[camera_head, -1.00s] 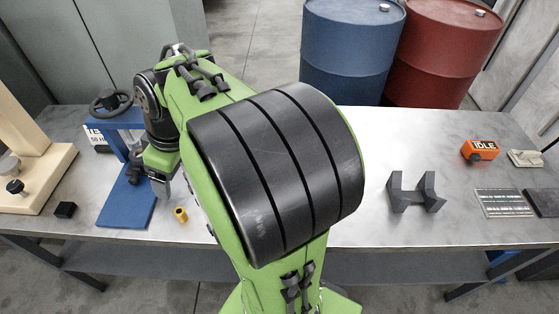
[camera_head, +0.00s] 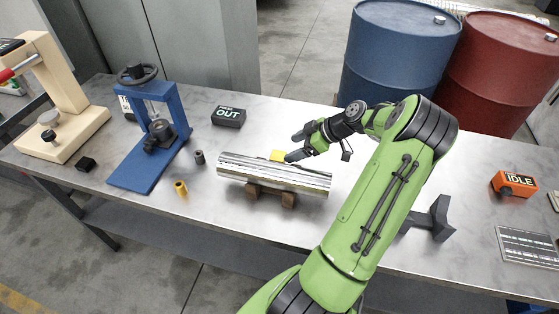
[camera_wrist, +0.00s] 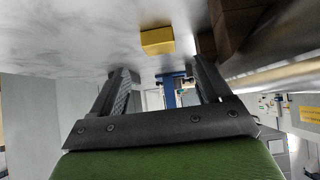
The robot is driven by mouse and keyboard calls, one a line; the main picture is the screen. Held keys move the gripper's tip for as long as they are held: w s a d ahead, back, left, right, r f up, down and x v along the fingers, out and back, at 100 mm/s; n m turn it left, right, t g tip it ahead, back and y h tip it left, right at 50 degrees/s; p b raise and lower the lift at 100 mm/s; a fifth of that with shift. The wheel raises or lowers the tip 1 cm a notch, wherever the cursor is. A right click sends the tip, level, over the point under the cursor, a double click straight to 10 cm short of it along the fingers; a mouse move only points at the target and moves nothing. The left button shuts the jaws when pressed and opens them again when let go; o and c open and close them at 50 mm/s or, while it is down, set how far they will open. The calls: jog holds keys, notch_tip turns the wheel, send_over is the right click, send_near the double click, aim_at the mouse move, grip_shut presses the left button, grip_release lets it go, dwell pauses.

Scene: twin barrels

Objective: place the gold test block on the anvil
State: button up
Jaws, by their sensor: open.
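The gold test block (camera_head: 277,155) is a small yellow block on the bench, just behind a shiny metal cylinder. It also shows in the wrist view (camera_wrist: 157,41), beyond my fingertips and roughly between their lines. My gripper (camera_head: 294,146) is open and empty, to the right of the block, with its fingers pointing left. In the wrist view its two fingers (camera_wrist: 163,75) stand wide apart. A blue press-like stand (camera_head: 150,160) is at the left; the dark round part on it (camera_head: 160,134) looks like the anvil, but I cannot tell for sure.
The shiny cylinder (camera_head: 272,174) lies on brown blocks close in front of the gold block. A black "OUT" box (camera_head: 229,116) stands behind. Small brass (camera_head: 181,188) and dark (camera_head: 199,157) pieces stand by the blue stand.

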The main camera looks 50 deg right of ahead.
aim_at(278, 156)
jog(key=b+x, duration=0.1)
jog(key=x, duration=0.5)
jog(key=shift+w+f, duration=0.1)
jog(key=shift+f, duration=0.15)
jog(key=c, duration=1.4)
notch_tip(278, 156, up, 10)
jog(key=shift+r+p, duration=0.1)
jog(key=shift+p, duration=1)
jog(key=shift+c, duration=0.2)
